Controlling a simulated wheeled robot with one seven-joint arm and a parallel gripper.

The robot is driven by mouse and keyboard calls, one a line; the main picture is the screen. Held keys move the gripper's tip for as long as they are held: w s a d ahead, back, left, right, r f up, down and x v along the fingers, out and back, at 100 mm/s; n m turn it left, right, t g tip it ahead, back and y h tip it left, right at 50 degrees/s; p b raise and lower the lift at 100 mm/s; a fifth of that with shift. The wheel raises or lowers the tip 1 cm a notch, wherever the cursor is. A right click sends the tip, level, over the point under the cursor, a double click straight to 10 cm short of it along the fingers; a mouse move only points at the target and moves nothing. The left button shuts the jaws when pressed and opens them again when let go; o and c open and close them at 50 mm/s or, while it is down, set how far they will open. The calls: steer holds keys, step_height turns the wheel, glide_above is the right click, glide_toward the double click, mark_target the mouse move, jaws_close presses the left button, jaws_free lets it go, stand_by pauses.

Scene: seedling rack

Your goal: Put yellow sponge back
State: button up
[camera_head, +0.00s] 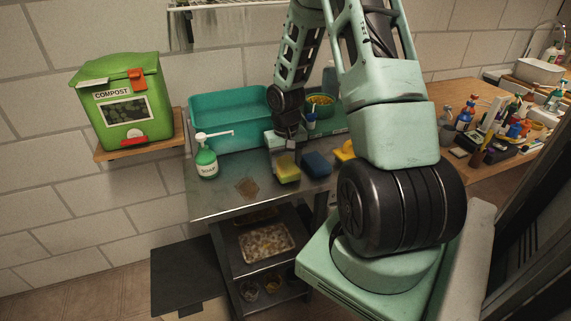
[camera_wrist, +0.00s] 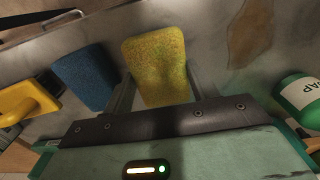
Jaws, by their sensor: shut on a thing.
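The yellow sponge (camera_head: 286,169) is between the fingers of my gripper (camera_head: 286,152) over the metal tabletop (camera_head: 225,204), near its front edge. In the wrist view the yellow sponge (camera_wrist: 157,66) sits upright between the two fingers of my gripper (camera_wrist: 160,92), which are shut on it. I cannot tell whether the sponge touches the tabletop. The blue sponge (camera_head: 317,164) is just right of it in the head view; in the wrist view the blue sponge (camera_wrist: 86,77) is close to its left, beside one finger.
A soap bottle (camera_head: 206,160) stands at the table's left. A teal tub (camera_head: 231,119) is behind. A yellow object (camera_head: 345,151) lies right of the blue sponge and shows in the wrist view (camera_wrist: 26,101). A brown stain (camera_head: 246,187) marks the tabletop. A green compost bin (camera_head: 125,110) is at left.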

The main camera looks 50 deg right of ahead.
steer(key=shift+f, duration=0.4)
steer(key=shift+f, duration=0.1)
steer(key=o, duration=0.9)
